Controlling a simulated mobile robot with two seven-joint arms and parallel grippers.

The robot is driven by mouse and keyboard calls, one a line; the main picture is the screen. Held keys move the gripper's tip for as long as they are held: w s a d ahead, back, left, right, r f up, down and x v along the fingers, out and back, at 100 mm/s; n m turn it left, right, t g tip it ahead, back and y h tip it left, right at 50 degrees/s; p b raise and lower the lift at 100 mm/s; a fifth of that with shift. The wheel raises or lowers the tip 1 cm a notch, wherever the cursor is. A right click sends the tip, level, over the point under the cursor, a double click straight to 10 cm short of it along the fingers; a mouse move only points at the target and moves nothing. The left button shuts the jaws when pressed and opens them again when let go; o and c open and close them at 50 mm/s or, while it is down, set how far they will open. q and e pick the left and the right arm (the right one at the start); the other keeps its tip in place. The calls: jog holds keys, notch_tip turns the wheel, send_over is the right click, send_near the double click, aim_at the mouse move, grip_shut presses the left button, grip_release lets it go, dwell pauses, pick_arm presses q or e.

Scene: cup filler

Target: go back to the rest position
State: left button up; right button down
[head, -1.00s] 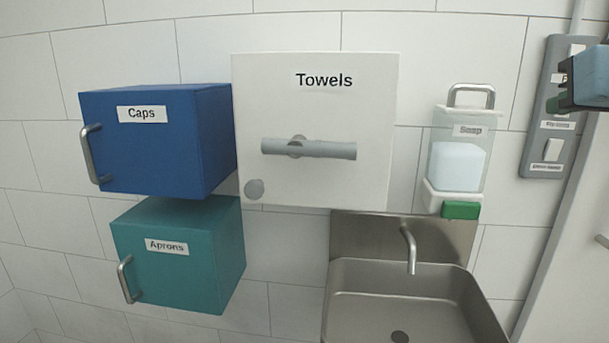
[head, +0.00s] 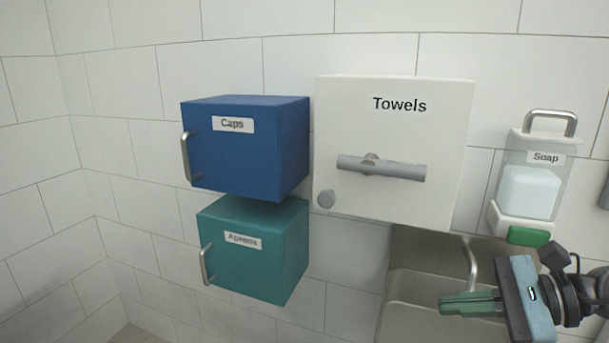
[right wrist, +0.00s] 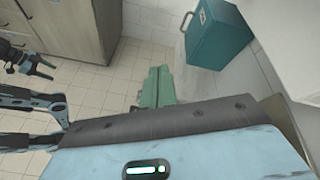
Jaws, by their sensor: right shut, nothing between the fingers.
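My right gripper (head: 445,303) is in front of the sink at the lower right of the head view, with its green fingers pointing left. Its fingers (right wrist: 157,82) are together and empty in the right wrist view. My left gripper (right wrist: 44,69) shows small at the left edge of the right wrist view.
A blue Caps box (head: 245,155), a teal Aprons box (head: 250,260) and a white Towels dispenser (head: 440,130) hang on the tiled wall. A soap dispenser (head: 530,190) is at right, above the sink (head: 400,290). A cabinet (right wrist: 75,28) stands beyond open floor.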

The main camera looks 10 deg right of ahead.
jog(key=s+f+m+t+h+p, duration=0.1)
jog(key=s+f+m+t+h, duration=0.15)
jog(key=f+m, duration=0.7)
jog(key=s+f+m+t+h+p, duration=0.1)
jog(key=s+f+m+t+h, duration=0.3)
jog(key=m, duration=1)
jog(key=f+m+t+p, duration=0.1)
jog(key=f+m+t, duration=0.1)
jog(key=f+m, duration=0.85)
pick_arm(q)
jog(key=w+r+t+p, duration=0.1)
jog(key=w+r+p, duration=0.1)
jog(key=w+r, duration=0.2)
notch_tip(320, 180, up, 3)
jog(key=shift+a+f, duration=0.1)
jog(key=shift+a, duration=0.25)
pick_arm(e)
jog(key=s+a+f+m+g+h, duration=0.1)
jog(key=s+a+f+m+g, duration=0.2)
jog(key=s+f+m, duration=0.4)
jog(key=s+a+f+m+g+h, duration=0.2)
jog(key=s+a+f+m+g, duration=0.2)
jog(key=s+f+m, duration=0.3)
jog(key=s+a+m, duration=0.1)
jog(key=s+m, duration=0.2)
jog(key=s, duration=0.2)
jog(key=shift+f, duration=0.2)
jog(key=shift+h, duration=0.25)
